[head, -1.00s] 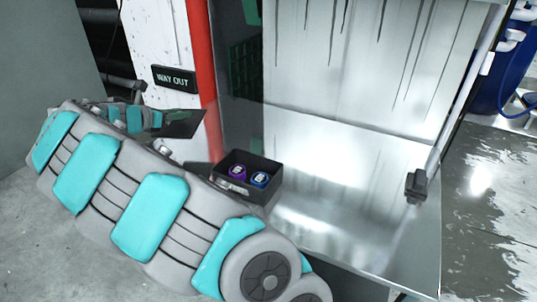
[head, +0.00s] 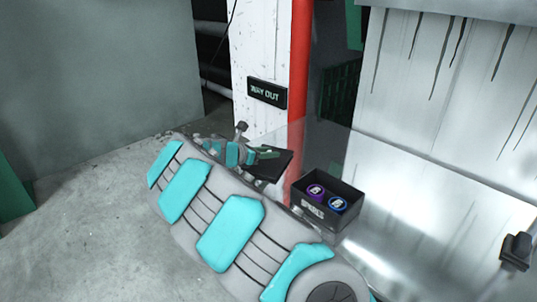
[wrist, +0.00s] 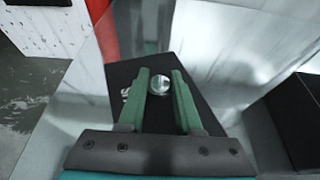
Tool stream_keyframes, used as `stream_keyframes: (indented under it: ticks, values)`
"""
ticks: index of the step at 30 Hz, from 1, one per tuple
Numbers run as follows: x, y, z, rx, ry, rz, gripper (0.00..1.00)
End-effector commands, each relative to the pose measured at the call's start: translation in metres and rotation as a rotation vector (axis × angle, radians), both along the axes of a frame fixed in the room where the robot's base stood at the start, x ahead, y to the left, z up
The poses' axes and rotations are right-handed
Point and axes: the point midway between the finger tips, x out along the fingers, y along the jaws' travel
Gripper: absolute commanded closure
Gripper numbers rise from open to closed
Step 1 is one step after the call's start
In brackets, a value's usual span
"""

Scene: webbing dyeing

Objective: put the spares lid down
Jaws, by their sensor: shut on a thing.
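The spares lid (head: 275,165) is a flat black plate, just left of the open spares box in the head view. In the wrist view the lid (wrist: 188,112) has a round silver knob (wrist: 160,84) between the two green fingers of my gripper (wrist: 162,80). My gripper (head: 264,153) is shut on the lid by this knob. The black spares box (head: 323,218) is open and holds a purple-topped and a blue-topped item. I cannot tell whether the lid touches the metal bench (head: 385,235) or hangs just above it.
A red post (head: 301,60) and a white wall with a "WAY OUT" sign (head: 266,94) stand behind the lid. A dark box (wrist: 300,110) is close on the right in the wrist view. Bare bench lies right of the spares box, with a black fitting (head: 516,250) farther right.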

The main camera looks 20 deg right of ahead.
Motion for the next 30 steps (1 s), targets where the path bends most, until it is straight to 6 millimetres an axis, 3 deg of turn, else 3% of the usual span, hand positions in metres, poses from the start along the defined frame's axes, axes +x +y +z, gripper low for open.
stream_keyframes:
  ticks: [8, 9, 16, 25, 30]
  values:
    - [0.0, 0.0, -0.001, 0.0, 0.001, 0.0, 1.0]
    - [0.0, 0.0, -0.001, 0.0, 0.0, 0.0, 0.63]
    - [0.0, 0.0, -0.001, 0.0, 0.0, 0.0, 0.37]
    - [0.0, 0.0, 0.0, 0.0, 0.0, 0.001, 0.37]
    - [-0.005, 0.017, 0.009, 0.001, -0.001, 0.005, 0.37]
